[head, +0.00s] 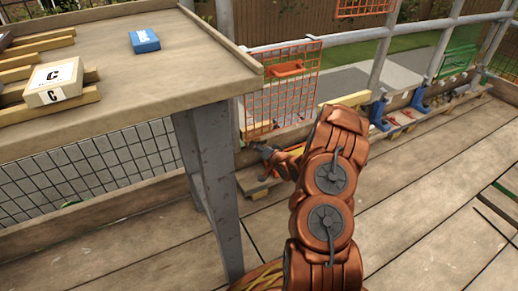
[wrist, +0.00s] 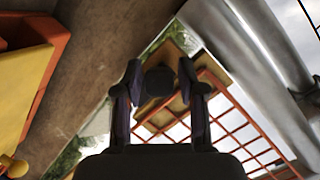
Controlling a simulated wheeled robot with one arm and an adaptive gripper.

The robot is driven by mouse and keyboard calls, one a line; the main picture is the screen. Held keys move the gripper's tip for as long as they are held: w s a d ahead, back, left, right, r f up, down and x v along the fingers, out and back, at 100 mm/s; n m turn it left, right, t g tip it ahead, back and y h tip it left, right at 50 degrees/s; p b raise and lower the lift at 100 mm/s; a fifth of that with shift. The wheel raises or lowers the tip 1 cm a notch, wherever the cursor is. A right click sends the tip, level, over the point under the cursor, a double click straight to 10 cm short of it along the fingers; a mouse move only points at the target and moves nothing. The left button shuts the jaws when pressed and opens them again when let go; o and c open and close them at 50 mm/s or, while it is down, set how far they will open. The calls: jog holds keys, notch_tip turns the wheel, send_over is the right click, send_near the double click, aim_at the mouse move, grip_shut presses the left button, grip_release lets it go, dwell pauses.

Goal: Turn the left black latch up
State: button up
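In the wrist view, a dark rounded piece (wrist: 160,82) sits between the fingertips of my gripper (wrist: 160,78). It may be the left black latch, but its shape and turn are too dark to tell. The two fingers stand apart, one on each side of it, and I see no clear contact. In the head view, my gripper (head: 272,158) is low beside the wooden edge, below the orange mesh panel (head: 290,85). My arm covers part of that area, and I cannot make out the latch there. The mesh (wrist: 235,125) also shows behind the fingers in the wrist view.
A wooden table (head: 190,75) with a grey leg (head: 208,185) stands left of my arm, bearing a blue box (head: 145,41) and a block marked C (head: 54,82). Blue brackets (head: 378,112) stand along the rail. The plank floor at right is largely clear.

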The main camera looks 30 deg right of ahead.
grip_shut()
jog(key=shift+d, duration=0.25)
jog(key=shift+a+r, duration=0.1)
jog(key=n+p, duration=0.1)
jog(key=p, duration=0.2)
jog(key=n+h+p, duration=0.1)
jog(key=p, duration=0.1)
jog(key=shift+s+r+n+h+p, duration=0.1)
jog(key=shift+r+n+h+p, duration=0.1)
jog(key=shift+n+h+p, duration=0.15)
jog(key=n+h+p, duration=0.2)
jog(key=n+p, duration=0.2)
jog(key=p, duration=0.3)
jog(key=n+h+p, duration=0.1)
jog(key=n+p, duration=0.1)
jog(key=p, duration=0.3)
jog(key=shift+n+h, duration=0.25)
jog(key=shift+n, duration=0.1)
jog(key=n+p, duration=0.2)
jog(key=p, duration=0.2)
jog(key=shift+h, duration=0.4)
jog(key=c, duration=0.7)
grip_release()
jog(key=shift+f+n+t+h+p, duration=0.1)
jog(key=shift+n+t+h+p, duration=0.2)
jog(key=shift+n+p, duration=0.8)
